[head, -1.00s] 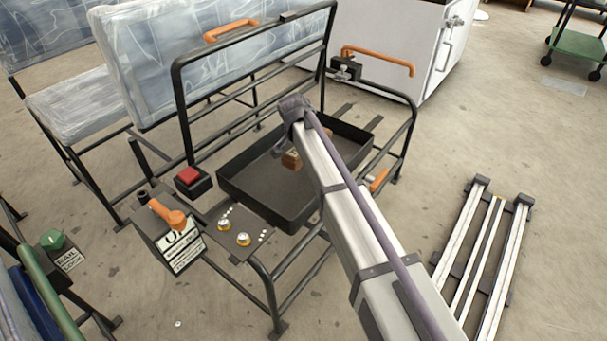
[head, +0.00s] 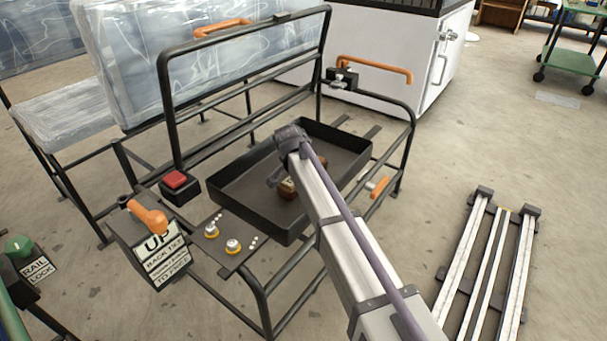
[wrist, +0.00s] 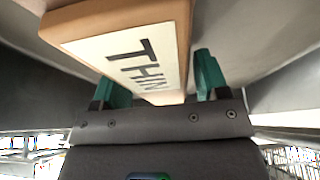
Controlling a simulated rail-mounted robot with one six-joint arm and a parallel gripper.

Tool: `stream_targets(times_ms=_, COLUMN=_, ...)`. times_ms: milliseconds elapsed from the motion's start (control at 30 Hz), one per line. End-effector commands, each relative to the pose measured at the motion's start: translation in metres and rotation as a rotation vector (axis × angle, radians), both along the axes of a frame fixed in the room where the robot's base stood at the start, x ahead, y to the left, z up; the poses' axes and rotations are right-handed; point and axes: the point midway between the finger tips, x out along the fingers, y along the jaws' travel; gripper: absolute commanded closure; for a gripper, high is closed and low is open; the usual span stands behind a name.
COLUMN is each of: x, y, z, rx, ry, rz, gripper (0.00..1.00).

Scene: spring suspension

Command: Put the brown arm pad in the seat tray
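The brown arm pad (head: 288,188) shows within the outline of the dark seat tray (head: 228,212), partly hidden behind my arm. In the wrist view the pad (wrist: 125,45) is a long tan block with a white label reading "THIN", the rest cut off. I cannot tell whether the pad touches the tray floor.
The black tube frame (head: 165,95) rises behind the tray, with orange handles (head: 375,68) on it. A red button box (head: 177,187) and a panel with knobs (head: 232,246) stand close to the tray's left and front. White rails (head: 490,260) lie on the floor at right.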

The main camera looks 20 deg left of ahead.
Motion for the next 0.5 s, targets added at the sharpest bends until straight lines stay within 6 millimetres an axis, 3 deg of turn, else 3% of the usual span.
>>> stream_targets(times_ms=167, x=0.000, y=0.000, z=0.000, rx=0.000, ry=0.000, rz=0.000, gripper=0.16)
stream_targets(times_ms=367, x=0.000, y=0.000, z=0.001, rx=0.000, ry=0.000, rz=0.000, gripper=0.16)
stream_targets(times_ms=500, x=-0.002, y=0.000, z=0.011, rx=0.000, ry=0.000, rz=0.000, gripper=0.16)
